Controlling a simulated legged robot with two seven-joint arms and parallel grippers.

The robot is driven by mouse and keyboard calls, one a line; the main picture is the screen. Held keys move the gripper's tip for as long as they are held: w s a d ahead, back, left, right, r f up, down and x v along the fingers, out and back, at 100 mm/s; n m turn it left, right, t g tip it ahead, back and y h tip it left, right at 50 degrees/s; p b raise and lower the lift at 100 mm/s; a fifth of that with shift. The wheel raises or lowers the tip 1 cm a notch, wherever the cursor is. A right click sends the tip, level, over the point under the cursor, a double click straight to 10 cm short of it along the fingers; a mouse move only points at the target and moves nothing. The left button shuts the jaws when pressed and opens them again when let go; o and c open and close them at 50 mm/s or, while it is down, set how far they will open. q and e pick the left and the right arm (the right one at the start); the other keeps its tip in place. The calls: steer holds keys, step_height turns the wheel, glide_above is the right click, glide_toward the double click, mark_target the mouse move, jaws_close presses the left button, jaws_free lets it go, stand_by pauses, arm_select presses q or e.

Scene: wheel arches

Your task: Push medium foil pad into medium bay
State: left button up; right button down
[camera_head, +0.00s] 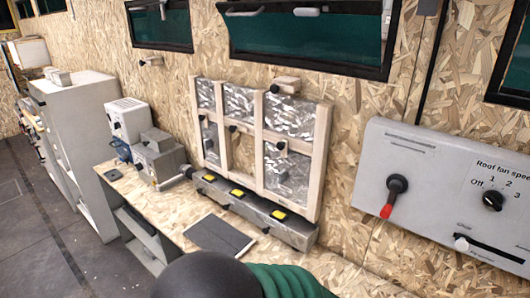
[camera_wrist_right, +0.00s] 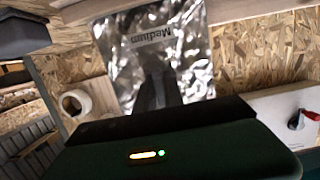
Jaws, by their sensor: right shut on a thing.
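In the right wrist view, the medium foil pad (camera_wrist_right: 185,60) is a crinkled silver sheet with the word "Medium" upside down near its top. My right gripper (camera_wrist_right: 156,82) is shut, its dark fingers in front of the pad's middle; the grip point itself is hidden. In the head view, a pale wooden frame (camera_head: 258,140) on the wall holds silver foil in its left and right bays. The middle bay has foil at its top and bare chipboard (camera_head: 242,152) below. I cannot pick out the held pad or either gripper in the head view.
A grey box with yellow switches (camera_head: 237,193) runs below the frame. A dark flat panel (camera_head: 219,235) lies on the bench. A grey control panel (camera_head: 450,190) with a red-tipped lever stands out at right. Grey machines (camera_head: 158,156) occupy the bench's left part.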

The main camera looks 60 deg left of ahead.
steer(key=r+p, duration=0.1)
steer(key=r, duration=0.1)
steer(key=r+p, duration=0.1)
steer(key=r, duration=0.1)
steer(key=shift+a, duration=0.2)
steer(key=shift+d, duration=0.1)
steer(key=shift+s+d+r, duration=0.1)
steer(key=shift+s+d, duration=0.1)
steer(key=r+p+v, duration=0.1)
steer(key=p+v, duration=0.1)
steer(key=v, duration=0.5)
steer(key=shift+w+p, duration=0.15)
steer(key=shift+p, duration=0.15)
steer(key=shift+a, duration=0.1)
